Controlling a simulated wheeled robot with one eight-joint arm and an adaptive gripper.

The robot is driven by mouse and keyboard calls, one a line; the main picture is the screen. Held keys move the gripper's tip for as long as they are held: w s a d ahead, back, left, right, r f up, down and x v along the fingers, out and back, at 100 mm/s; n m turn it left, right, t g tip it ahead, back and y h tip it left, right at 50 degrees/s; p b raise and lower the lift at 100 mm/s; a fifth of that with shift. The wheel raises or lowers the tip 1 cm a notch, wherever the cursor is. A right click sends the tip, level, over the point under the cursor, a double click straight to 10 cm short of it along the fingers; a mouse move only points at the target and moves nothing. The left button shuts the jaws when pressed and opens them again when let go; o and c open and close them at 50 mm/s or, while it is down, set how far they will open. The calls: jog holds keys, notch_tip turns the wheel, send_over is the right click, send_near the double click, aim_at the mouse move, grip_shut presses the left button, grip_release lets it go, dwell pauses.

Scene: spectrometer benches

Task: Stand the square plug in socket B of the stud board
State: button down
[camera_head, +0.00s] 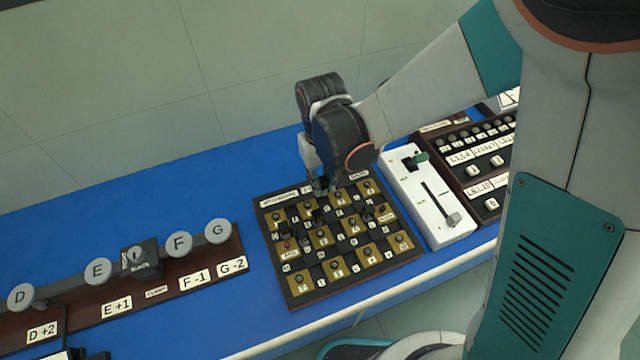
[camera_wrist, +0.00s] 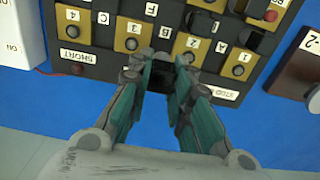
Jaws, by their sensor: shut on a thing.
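The stud board (camera_head: 293,287) is a dark board with brass squares, round studs and white labels; it also shows upside down in the wrist view (camera_wrist: 105,62). My gripper (camera_head: 319,186) points down at the board's far edge. In the wrist view my gripper (camera_wrist: 163,70) has its fingertips between the studs labelled 3 and 2. It is shut on a small dark thing (camera_wrist: 162,77), taken as the square plug, mostly hidden by the fingers. Whether it touches the board cannot be told. I cannot make out socket B clearly.
Dark upright pieces (camera_wrist: 201,22) and a red-topped one (camera_head: 287,245) stand on the board. A white slider box (camera_head: 425,197) is close on its right, with a dark button panel (camera_head: 480,160) beyond. A rail with lettered discs (camera_head: 180,243) lies left. Blue bench is clear behind.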

aim_at(322, 178)
jog(key=shift+f+b, duration=1.5)
jog(key=shift+f, duration=1.05)
jog(key=shift+f, duration=0.2)
jog(key=c, duration=1.5)
grip_release()
jog(key=shift+o, duration=0.2)
jog(key=shift+r, duration=0.2)
notch_tip(322, 178, up, 12)
jog(key=p, duration=0.3)
jog(key=shift+s, duration=0.1)
